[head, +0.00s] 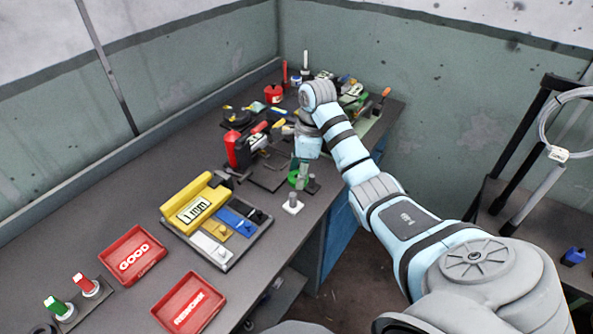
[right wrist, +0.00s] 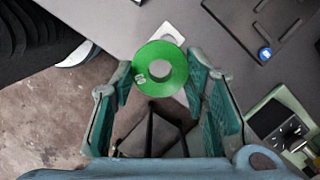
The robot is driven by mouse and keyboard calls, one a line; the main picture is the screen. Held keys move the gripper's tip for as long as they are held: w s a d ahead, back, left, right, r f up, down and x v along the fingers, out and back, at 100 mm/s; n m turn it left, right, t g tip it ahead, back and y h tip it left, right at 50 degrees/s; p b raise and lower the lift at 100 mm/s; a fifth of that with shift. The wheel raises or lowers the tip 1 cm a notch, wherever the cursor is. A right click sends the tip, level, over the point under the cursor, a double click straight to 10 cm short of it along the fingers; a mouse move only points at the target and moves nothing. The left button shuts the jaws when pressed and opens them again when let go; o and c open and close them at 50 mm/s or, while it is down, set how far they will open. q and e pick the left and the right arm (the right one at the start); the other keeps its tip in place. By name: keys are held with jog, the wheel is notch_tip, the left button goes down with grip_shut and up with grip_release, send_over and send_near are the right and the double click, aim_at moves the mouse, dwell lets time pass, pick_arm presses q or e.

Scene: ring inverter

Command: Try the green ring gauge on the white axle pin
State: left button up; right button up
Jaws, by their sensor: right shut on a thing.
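The green ring gauge (head: 294,178) is held at the fingertips of my right gripper (head: 304,182), which is shut on it. In the right wrist view the green ring (right wrist: 142,76) sits between the tips of the two green fingers (right wrist: 160,80). The white axle pin (head: 293,205) stands upright on a square base near the table's front edge, just below the ring in the head view. In the right wrist view its white base (right wrist: 171,31) shows partly behind the ring. The ring looks apart from the pin and above it; the exact gap is unclear. My left gripper is not in view.
Red GOOD (head: 157,257) and REWORK (head: 211,307) trays are nearer. Several tools and a red bottle (head: 237,150) crowd the back. The table's front edge is close to the pin.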

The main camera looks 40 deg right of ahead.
aim_at(292, 176)
jog(key=w+f, duration=0.1)
jog(key=f, duration=0.1)
jog(key=w+f+b, duration=0.1)
jog(key=shift+w+a, duration=0.25)
jog(key=shift+w, duration=0.1)
notch_tip(292, 176, down, 2)
jog(key=shift+d+f+b, duration=0.15)
jog(key=shift+f+b, duration=0.1)
jog(key=shift+b, duration=0.45)
jog(key=shift+s+f, duration=0.2)
jog(key=shift+s, duration=0.05)
jog(key=shift+s+f+b, duration=0.1)
jog(key=shift+s+b, duration=0.1)
jog(key=shift+b, duration=0.1)
jog(key=shift+w+f, duration=0.1)
jog(key=shift+w, duration=0.1)
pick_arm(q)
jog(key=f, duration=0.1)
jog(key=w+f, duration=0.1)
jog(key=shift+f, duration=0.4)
pick_arm(e)
jog(key=shift+s, duration=0.1)
pick_arm(q)
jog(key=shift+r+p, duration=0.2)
jog(key=shift+p, duration=0.15)
pick_arm(e)
jog(key=shift+s, duration=0.1)
